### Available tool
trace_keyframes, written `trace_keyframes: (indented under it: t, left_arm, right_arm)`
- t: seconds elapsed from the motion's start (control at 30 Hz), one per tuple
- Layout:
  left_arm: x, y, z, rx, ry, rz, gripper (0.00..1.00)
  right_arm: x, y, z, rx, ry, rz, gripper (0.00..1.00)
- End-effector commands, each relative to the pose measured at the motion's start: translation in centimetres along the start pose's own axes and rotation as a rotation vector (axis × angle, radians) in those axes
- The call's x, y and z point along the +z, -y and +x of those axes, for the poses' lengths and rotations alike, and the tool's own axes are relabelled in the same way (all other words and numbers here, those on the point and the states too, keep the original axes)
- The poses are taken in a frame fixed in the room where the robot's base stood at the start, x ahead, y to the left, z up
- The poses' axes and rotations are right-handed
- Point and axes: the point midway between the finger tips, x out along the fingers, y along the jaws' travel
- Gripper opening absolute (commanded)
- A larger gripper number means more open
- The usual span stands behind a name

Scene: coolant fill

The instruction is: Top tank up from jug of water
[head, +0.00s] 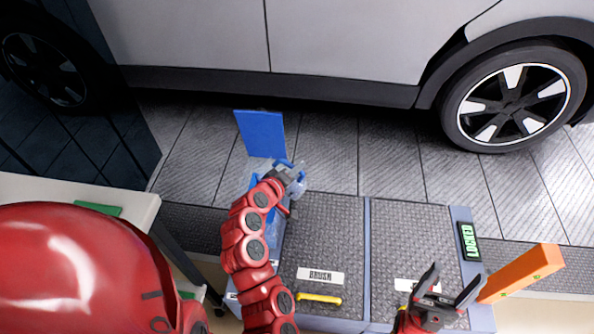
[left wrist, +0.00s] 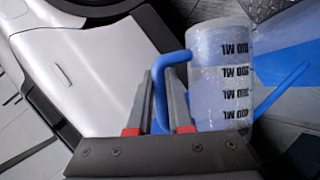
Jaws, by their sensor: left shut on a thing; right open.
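The clear jug (head: 298,184) with a blue handle is up at the end of my left arm, over the blue tank (head: 277,236). My left gripper (head: 290,173) is shut on the jug's handle. In the left wrist view the jug (left wrist: 222,75) shows black ML marks, and its blue handle (left wrist: 163,88) sits between the fingers. The jug looks tilted, but I cannot tell how far. The tank's blue lid (head: 262,134) stands open behind it. My arm hides much of the tank and its opening. My right gripper (head: 455,280) is open and empty.
A grey cabinet top (head: 330,235) with a yellow handle (head: 318,298) lies right of the tank. A green LOCKED sign (head: 469,242) and an orange block (head: 522,272) are near my right gripper. A car (head: 340,40) stands behind. A pale table (head: 60,188) is at left.

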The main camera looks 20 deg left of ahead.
Motion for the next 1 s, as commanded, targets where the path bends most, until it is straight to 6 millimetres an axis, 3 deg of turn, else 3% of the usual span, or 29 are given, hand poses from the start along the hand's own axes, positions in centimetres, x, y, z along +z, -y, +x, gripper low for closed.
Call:
trace_keyframes:
  t: [1.0]
  left_arm:
    - [-0.6,0.3,-0.1,0.03,0.018,-0.069,0.0]
  right_arm:
    - [0.2,0.1,-1.4,0.0,0.0,0.0,0.73]
